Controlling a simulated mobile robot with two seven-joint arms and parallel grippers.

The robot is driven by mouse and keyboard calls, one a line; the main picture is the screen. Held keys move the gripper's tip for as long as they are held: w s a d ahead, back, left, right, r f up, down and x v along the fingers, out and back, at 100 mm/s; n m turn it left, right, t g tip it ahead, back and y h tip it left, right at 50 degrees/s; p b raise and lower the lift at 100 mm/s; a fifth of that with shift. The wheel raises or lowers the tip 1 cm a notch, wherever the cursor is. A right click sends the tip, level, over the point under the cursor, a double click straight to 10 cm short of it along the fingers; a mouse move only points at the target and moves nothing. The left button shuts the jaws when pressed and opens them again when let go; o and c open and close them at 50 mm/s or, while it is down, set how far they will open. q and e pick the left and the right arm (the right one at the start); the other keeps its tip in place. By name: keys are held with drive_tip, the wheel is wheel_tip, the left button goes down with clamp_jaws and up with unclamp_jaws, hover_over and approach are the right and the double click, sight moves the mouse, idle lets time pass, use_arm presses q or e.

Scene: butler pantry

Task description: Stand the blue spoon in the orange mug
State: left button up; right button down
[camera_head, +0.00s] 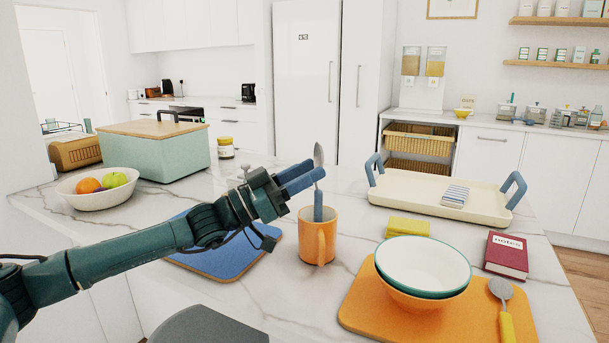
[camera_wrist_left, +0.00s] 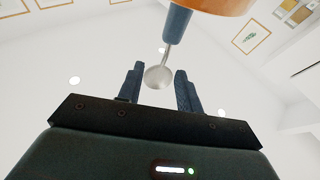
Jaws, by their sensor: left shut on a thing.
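The orange mug (camera_head: 318,241) stands upright on the marble counter with its handle facing me. The blue spoon (camera_head: 318,206) is upright, metal bowl up, its blue handle's lower end at the mug's mouth and apparently inside the rim. How deep it reaches is hidden. My left gripper (camera_head: 306,177) is shut on the spoon near its upper metal part, above the mug. In the left wrist view the spoon's bowl (camera_wrist_left: 158,77) shows between the fingertips (camera_wrist_left: 158,85), and the mug (camera_wrist_left: 222,5) is at the top edge. My right gripper is not in view.
A blue mat (camera_head: 225,262) lies under my left arm. An orange mat (camera_head: 365,312) with stacked bowls (camera_head: 422,262) and a yellow-handled spoon (camera_head: 503,310) is at right. A yellow block (camera_head: 408,228), red notebook (camera_head: 507,256) and cream tray (camera_head: 415,190) lie beyond. A fruit bowl (camera_head: 98,200) is left.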

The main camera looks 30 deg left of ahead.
use_arm(q)
drive_tip(key=o, duration=1.1)
drive_tip(key=shift+c, duration=0.2)
drive_tip(key=shift+s+a+f, duration=0.3)
drive_tip(key=b+v, duration=0.2)
drive_tip(key=v, duration=0.4)
drive_tip(key=shift+s+a+b, duration=0.15)
drive_tip(key=shift+s+b, duration=0.1)
drive_tip(key=shift+b, duration=0.15)
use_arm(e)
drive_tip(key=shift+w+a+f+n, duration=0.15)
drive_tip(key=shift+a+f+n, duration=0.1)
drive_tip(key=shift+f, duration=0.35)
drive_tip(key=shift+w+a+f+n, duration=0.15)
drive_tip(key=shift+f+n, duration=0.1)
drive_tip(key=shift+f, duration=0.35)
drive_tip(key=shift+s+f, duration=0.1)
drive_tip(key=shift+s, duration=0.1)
